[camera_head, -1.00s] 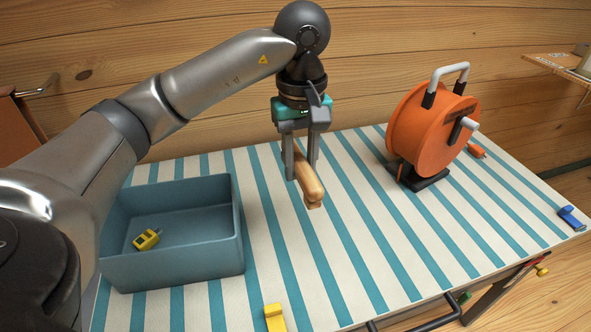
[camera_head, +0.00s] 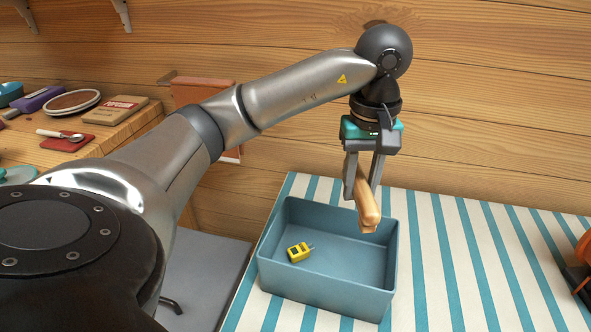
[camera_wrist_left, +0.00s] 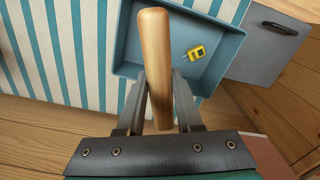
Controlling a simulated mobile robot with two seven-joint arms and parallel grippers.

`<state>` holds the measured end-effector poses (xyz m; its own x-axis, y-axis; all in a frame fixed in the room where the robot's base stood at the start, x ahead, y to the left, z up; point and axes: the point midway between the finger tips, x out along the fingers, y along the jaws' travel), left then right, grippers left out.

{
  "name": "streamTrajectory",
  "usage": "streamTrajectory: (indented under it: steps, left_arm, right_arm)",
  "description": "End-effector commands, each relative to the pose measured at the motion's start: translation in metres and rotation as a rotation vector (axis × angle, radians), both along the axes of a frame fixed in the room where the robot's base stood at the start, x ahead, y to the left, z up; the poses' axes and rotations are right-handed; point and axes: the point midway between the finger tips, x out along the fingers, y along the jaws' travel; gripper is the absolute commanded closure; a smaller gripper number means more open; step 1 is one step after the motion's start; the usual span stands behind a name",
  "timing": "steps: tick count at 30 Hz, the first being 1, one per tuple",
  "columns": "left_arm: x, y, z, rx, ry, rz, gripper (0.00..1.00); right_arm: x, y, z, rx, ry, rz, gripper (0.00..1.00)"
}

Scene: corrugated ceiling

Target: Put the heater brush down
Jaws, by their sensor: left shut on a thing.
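The heater brush (camera_head: 367,212), seen as a light wooden handle, is held by my left gripper (camera_head: 362,188). Its two grey fingers are shut on the wood. The handle hangs tilted, in the picture overlapping the back right rim of the blue bin (camera_head: 318,287). In the left wrist view the handle (camera_wrist_left: 155,55) lies between the fingers (camera_wrist_left: 160,105), its far end toward the bin (camera_wrist_left: 228,48) and striped cloth. I cannot tell the exact height above the bin. My right gripper is not in view.
A yellow tool (camera_head: 299,252) lies in the bin. The striped tabletop (camera_head: 470,265) is clear to the right, up to an orange reel (camera_head: 584,250) at the edge. A wooden bench (camera_head: 140,125) with several items stands at the left.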

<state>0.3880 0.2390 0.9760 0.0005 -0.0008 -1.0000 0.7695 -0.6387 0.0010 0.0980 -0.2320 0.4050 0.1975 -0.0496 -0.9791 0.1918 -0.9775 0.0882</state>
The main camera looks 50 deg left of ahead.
Motion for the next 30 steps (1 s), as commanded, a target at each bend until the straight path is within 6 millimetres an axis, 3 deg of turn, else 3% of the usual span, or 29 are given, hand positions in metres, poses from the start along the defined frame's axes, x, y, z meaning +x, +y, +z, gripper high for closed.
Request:
streamTrajectory:
  steps: [3, 6, 22, 30]
  left_arm:
    - [0.0, 0.0, -0.009, 0.0, 0.003, -0.002, 1.0]
    - [-0.001, 0.0, -0.031, -0.001, 0.006, -0.001, 1.0]
    - [-0.001, -0.001, -0.137, -0.001, 0.003, -0.001, 1.0]
    - [0.0, 0.0, -0.161, 0.001, -0.001, -0.002, 1.0]
  right_arm:
    - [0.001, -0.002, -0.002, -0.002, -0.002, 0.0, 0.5]
    - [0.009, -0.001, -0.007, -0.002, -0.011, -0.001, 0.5]
    - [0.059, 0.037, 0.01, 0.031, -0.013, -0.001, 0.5]
    - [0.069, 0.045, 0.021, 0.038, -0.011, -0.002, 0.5]
